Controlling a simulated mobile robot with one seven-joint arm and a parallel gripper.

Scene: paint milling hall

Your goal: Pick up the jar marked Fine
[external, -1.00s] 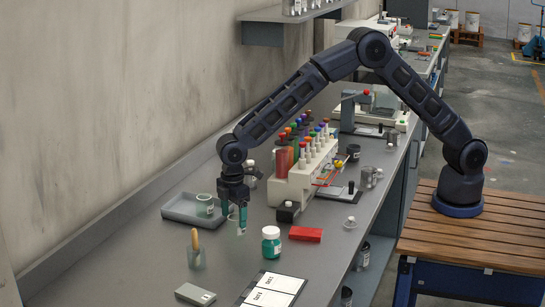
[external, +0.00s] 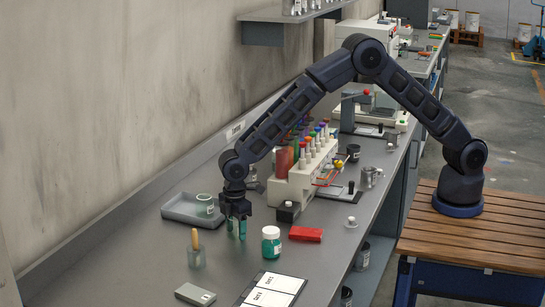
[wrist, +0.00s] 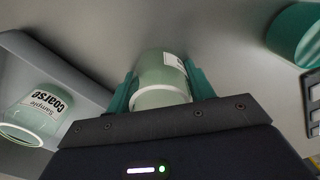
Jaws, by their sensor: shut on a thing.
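My gripper (external: 237,229) is low over the bench, between the grey tray and the teal jar. In the wrist view its teal fingers are shut on a pale green jar (wrist: 161,97), one finger on each side. A white label shows on this jar, but its word cannot be read. In the external view the fingers mostly hide the held jar. A similar pale green jar (external: 204,204) is in the tray at the left; in the wrist view its label reads "Sample Coarse" (wrist: 38,113).
The grey tray (external: 178,214) is left of my gripper. A white-lidded teal jar (external: 271,245), a red block (external: 306,234) and a glass with a wooden-handled tool (external: 196,255) stand nearby. A rack of coloured tubes (external: 300,185) is behind.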

